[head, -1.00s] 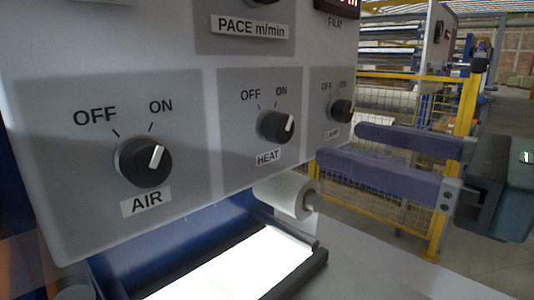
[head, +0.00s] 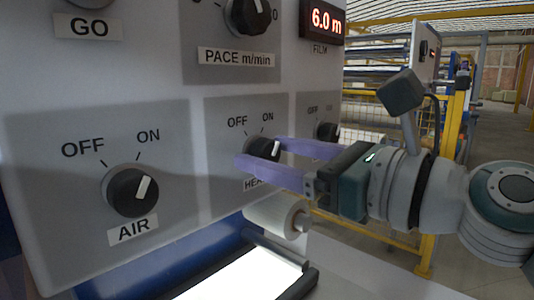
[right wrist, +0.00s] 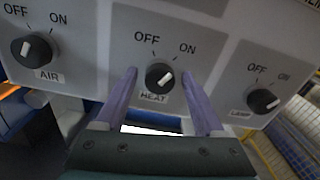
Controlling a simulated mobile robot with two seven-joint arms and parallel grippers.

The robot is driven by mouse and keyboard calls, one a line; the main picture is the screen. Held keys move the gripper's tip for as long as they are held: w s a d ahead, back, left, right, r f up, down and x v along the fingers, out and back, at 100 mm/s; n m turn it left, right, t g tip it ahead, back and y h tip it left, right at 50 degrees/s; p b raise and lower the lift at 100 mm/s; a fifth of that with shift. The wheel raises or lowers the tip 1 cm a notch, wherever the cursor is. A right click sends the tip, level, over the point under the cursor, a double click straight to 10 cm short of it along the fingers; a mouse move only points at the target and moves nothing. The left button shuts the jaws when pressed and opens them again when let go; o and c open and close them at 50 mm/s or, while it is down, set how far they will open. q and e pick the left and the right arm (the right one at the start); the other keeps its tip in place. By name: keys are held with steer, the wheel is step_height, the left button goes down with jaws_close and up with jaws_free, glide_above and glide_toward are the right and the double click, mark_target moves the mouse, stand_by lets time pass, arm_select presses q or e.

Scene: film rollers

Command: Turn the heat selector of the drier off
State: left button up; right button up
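The heat selector (head: 262,147) is a black round knob with a white pointer mark, under OFF and ON labels on the grey panel. It also shows in the right wrist view (right wrist: 158,78), where its pointer leans up and right, towards ON. My right gripper (head: 261,153) is open, with its purple fingers reaching to the panel on either side of the knob. In the right wrist view the fingertips (right wrist: 158,74) stand left and right of the knob, with a gap showing on each side. My left gripper is not in view.
The air knob (head: 133,191) is to the left, its pointer towards ON. The lamp knob (right wrist: 262,100) is close on the right. The pace knob (head: 248,14) and a display reading 6.0 m (head: 327,20) are above. A white roller (head: 275,213) lies below the panel.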

jaws_close()
stand_by(0.3)
steer(key=shift+n, duration=0.7)
steer(key=n+b, duration=0.1)
steer(key=n, duration=0.3)
steer(key=shift+f, duration=0.1)
steer(key=n+b, duration=0.1)
steer(key=n, duration=0.3)
steer(key=shift+n, duration=1.2)
